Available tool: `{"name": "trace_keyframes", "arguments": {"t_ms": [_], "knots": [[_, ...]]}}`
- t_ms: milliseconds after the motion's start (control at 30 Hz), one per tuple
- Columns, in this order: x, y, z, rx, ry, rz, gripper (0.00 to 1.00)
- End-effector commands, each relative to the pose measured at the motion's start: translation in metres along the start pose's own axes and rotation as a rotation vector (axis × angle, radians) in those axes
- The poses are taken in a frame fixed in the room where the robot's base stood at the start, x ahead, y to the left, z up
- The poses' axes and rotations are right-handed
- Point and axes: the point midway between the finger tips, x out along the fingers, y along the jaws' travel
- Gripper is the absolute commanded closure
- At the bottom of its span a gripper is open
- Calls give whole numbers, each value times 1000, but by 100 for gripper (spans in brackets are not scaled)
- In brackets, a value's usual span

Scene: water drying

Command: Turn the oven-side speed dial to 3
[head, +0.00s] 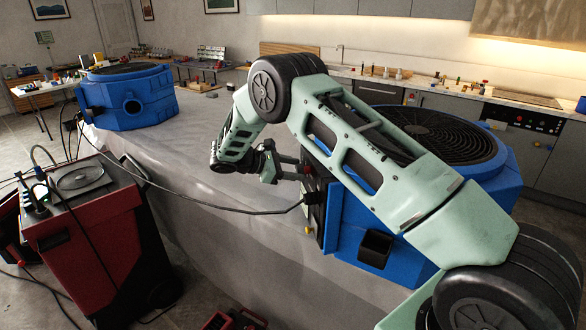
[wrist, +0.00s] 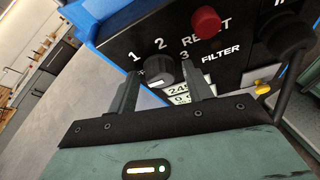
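The blue fan unit (head: 352,225) on the oven side has a black control panel facing my gripper. In the wrist view, the black dial (wrist: 160,70) sits on that panel (wrist: 243,50), with 1, 2 and 3 printed around it. I cannot surely tell which mark the dial points to. My gripper (wrist: 162,84) is open, one finger to each side of the dial; contact is not clear. In the head view, my gripper (head: 295,170) is at the panel, and the dial cannot be made out.
A red reset button (wrist: 207,22) is just above right of the dial. A yellow knob (wrist: 262,89) and a black cable plug (wrist: 284,32) are at right. Another blue fan unit (head: 130,105) stands at the far left. A cable (head: 225,209) runs to a red machine (head: 95,235).

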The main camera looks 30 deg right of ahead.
Motion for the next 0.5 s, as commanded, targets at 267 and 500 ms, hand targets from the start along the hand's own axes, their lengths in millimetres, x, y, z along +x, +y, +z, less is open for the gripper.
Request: {"name": "trace_keyframes", "arguments": {"t_ms": [267, 500], "knots": [[0, 0, 0, 1, 0, 0, 90], [0, -1, -2, 41, -1, 18, 90]]}}
